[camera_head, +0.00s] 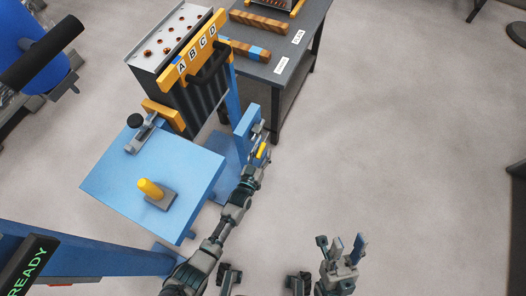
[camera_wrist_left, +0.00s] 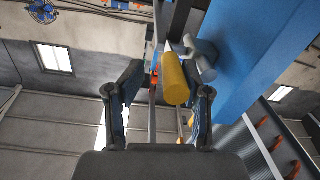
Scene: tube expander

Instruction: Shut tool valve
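A yellow valve handle (camera_head: 263,151) is at my left gripper (camera_head: 257,148), beside the blue post in the head view. In the left wrist view the yellow handle (camera_wrist_left: 175,80) is a rounded cylinder with a grey fitting behind it. The fingers of my left gripper (camera_wrist_left: 158,100) stand wide apart on either side of the handle's line of sight. The gripper is open; I cannot tell how deep the handle sits between the fingers. My right gripper (camera_head: 342,250) is open and empty over the floor.
A blue bench (camera_head: 110,185) carries a second yellow handle (camera_head: 150,188) and a clamp (camera_head: 142,133). A black finned unit with an orange A B C D plate (camera_head: 197,55) stands behind it. A dark table (camera_head: 262,68) holds wooden pieces.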

